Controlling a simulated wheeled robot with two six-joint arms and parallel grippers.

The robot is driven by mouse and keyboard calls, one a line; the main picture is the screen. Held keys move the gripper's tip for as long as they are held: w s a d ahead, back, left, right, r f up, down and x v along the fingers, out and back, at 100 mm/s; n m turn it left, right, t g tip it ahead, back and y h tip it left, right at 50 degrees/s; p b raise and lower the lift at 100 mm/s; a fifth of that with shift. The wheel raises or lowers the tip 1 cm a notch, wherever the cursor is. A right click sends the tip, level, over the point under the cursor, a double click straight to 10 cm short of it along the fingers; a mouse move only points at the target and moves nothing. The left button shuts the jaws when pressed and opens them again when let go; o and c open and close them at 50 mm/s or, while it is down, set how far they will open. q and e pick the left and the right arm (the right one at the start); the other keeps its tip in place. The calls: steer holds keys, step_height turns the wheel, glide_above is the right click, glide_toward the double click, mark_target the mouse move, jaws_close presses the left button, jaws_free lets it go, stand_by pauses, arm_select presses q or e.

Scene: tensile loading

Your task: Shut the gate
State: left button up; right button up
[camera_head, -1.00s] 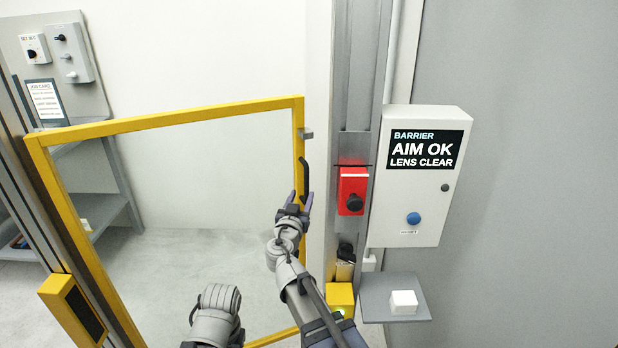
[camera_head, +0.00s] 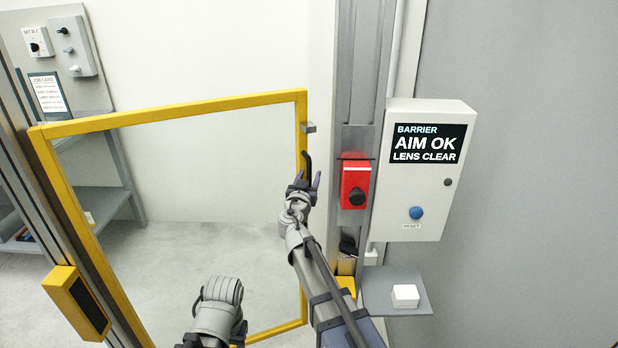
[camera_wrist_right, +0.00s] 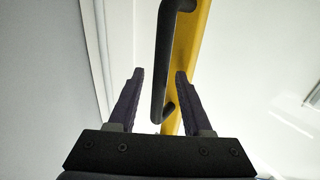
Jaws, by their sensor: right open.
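The gate is a yellow frame (camera_head: 180,116) with a clear panel, standing ajar, its free edge near the grey post (camera_head: 352,100). A black handle (camera_head: 308,168) sits on that free edge. My right gripper (camera_head: 304,182) is just below the handle in the head view. In the right wrist view, my right gripper (camera_wrist_right: 158,90) is open, and the handle (camera_wrist_right: 160,70) appears between and beyond its fingertips, with the yellow upright (camera_wrist_right: 188,50) behind. I cannot tell whether the fingers touch it. A latch piece (camera_head: 309,127) juts from the frame. My left arm shows low; its fingers are not visible.
A red switch box (camera_head: 355,185) is on the post, right of my right gripper. A barrier panel (camera_head: 425,170) reads AIM OK, LENS CLEAR. A small shelf (camera_head: 378,292) holds a white block (camera_head: 405,295). A yellow box (camera_head: 78,303) is at the left post.

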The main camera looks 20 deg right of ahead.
jaws_close()
stand_by(0.3)
stand_by(0.9)
steer(key=shift+s, duration=0.1)
